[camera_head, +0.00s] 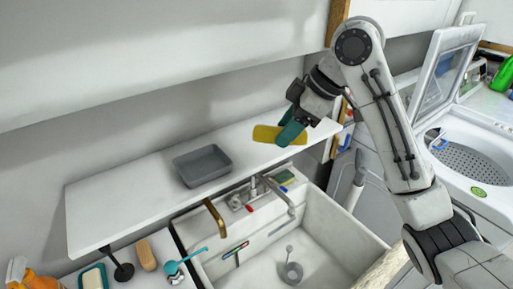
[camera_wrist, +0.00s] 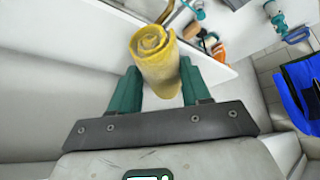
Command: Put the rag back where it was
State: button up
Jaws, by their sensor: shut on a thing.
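A rolled yellow rag (camera_head: 267,135) is held in my gripper (camera_head: 291,134) above the right part of the white shelf (camera_head: 255,150). In the wrist view the rag (camera_wrist: 156,62) shows its spiral end and sits between the two green fingers of my gripper (camera_wrist: 158,85). The fingers are shut on it. In the head view the roll lies roughly level and points to the left. I cannot tell exactly how high it is above the shelf.
A grey tray (camera_head: 203,166) stands on the shelf, left of my gripper. A wooden post (camera_head: 338,20) and an open washing machine (camera_head: 470,155) are to the right. The shelf's left part is clear.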

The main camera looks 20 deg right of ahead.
jog(key=w+f, duration=0.2)
jog(key=w, duration=0.2)
jog(key=w+f+p, duration=0.1)
jog(key=w+f, duration=0.2)
jog(key=w, duration=0.1)
jog(key=w+f, duration=0.3)
jog(key=w, duration=0.1)
jog(key=shift+w+a+f+p, duration=0.1)
jog(key=shift+a+f+p, duration=0.1)
jog(key=shift+a+p, duration=0.1)
jog(key=shift+w+f, duration=0.45)
jog(key=shift+f, duration=0.25)
jog(key=shift+f+p, duration=0.85)
jog(key=shift+f, duration=0.65)
jog(key=shift+f, duration=0.1)
jog(key=o, duration=1)
jog(key=b+v, duration=0.3)
jog(key=v, duration=0.9)
